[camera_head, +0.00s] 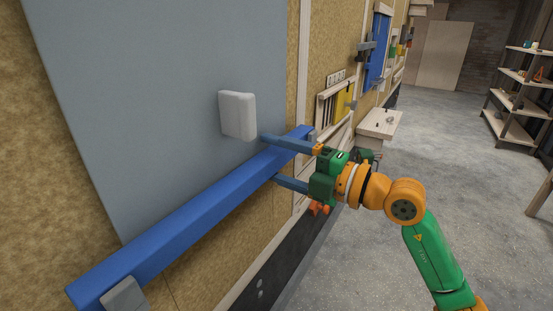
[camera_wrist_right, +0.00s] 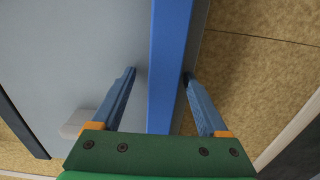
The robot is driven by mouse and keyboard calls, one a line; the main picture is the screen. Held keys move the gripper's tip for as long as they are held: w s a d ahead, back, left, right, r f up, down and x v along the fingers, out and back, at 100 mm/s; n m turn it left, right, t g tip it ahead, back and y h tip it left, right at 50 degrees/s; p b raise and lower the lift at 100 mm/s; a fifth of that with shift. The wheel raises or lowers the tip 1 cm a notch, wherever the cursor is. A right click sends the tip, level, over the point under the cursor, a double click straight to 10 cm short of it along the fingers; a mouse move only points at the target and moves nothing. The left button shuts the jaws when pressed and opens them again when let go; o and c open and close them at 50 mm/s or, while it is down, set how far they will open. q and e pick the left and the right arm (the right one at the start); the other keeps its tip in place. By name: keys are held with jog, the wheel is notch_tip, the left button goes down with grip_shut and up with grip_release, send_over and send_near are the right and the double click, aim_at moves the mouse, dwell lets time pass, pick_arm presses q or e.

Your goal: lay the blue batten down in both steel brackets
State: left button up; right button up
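The long blue batten (camera_head: 205,212) runs along the wall, from the lower left to the upper right in the head view. A grey steel bracket (camera_head: 125,295) shows in front of its near end. A small grey piece, perhaps the other bracket (camera_head: 311,135), shows at its far end, mostly hidden. How deep the batten sits in either cannot be told. My right gripper (camera_head: 270,158) is open near the far end, one blue finger above the batten and one below. In the right wrist view the batten (camera_wrist_right: 168,50) passes between the fingers (camera_wrist_right: 160,72), with a gap at the left one. My left gripper is out of view.
A white box (camera_head: 238,115) sticks out from the grey wall panel (camera_head: 140,80), just above the batten. A small bench (camera_head: 380,122) stands farther along the wall. Shelves (camera_head: 515,95) stand at the right. The floor (camera_head: 440,150) between is clear.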

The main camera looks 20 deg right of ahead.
jog(key=o, duration=0.4)
jog(key=shift+c, duration=0.2)
jog(key=shift+d+f, duration=0.1)
jog(key=shift+f+b+v, duration=0.2)
jog(key=shift+b+v, duration=0.9)
jog(key=shift+v, duration=0.45)
jog(key=b+v, duration=0.6)
jog(key=v, duration=0.2)
jog(key=shift+s+d, duration=0.2)
jog(key=shift+s, duration=0.1)
